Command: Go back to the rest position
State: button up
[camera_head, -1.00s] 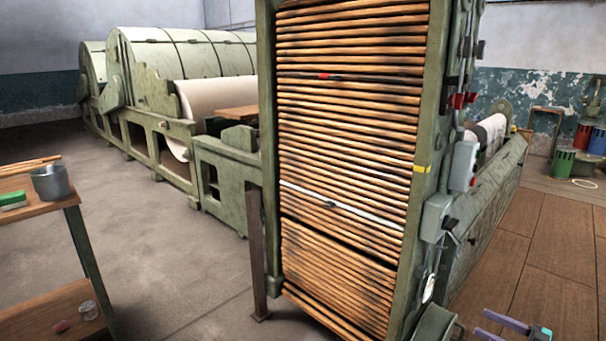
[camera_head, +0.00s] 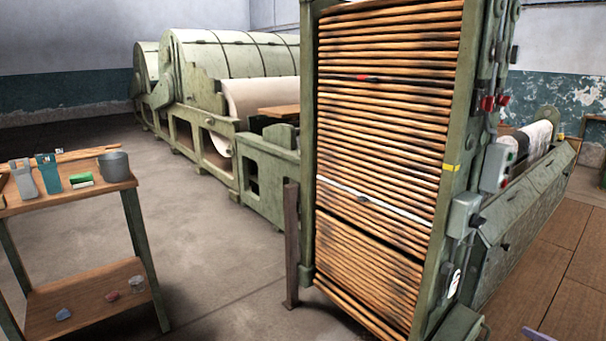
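Only a small purple tip of my gripper (camera_head: 537,334) shows, at the bottom edge right of centre. The rest of it and my arm are out of the picture. It is too cut off to tell whether the fingers are open or shut, or whether they hold anything. The tip shows against the brown floor plates, right of the tall slatted frame's foot.
The tall green frame with wooden slats (camera_head: 375,150) fills the centre right, with switch boxes (camera_head: 463,215) on its right side. A two-level wooden table (camera_head: 95,197) at left bears a metal cup (camera_head: 114,165) and tools. Bare concrete floor (camera_head: 215,265) lies between them.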

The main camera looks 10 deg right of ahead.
jog(key=w+a+g+y+p, duration=0.1)
jog(key=w+a+y+p, duration=0.15)
jog(key=w+a, duration=0.7)
jog(key=w+a+n+g+y+p, duration=0.1)
jog(key=w+a+p, duration=0.3)
jog(key=a, duration=1)
jog(key=w+a+g+y+p, duration=0.1)
jog(key=w+a+y+p, duration=0.15)
jog(key=w+a, duration=0.6)
jog(key=w+a+f+m+t+h+p, duration=0.2)
jog(key=a+m+h+p, duration=0.15)
jog(key=a, duration=0.45)
jog(key=w+a+f+m+t+h+p, duration=0.2)
jog(key=w+a+m+h, duration=0.1)
jog(key=a+h, duration=0.3)
jog(key=s+a+f+m+g+h+p, duration=0.1)
jog(key=s+f+m+g+h+p, duration=0.3)
jog(key=s+f+g+h, duration=1)
jog(key=s+a+f+n+g+y, duration=0.1)
jog(key=s+g+y, duration=0.1)
jog(key=s, duration=0.8)
jog(key=s+a+f+n+g+y, duration=0.1)
jog(key=s+f+g+y, duration=0.1)
jog(key=s, duration=0.8)
jog(key=s+a+f+n+g+y, duration=0.1)
jog(key=s+f+g+y, duration=0.1)
jog(key=s, duration=0.8)
jog(key=shift+s+g+y, duration=0.3)
jog(key=shift+g+y, duration=0.4)
jog(key=shift+y, duration=0.15)
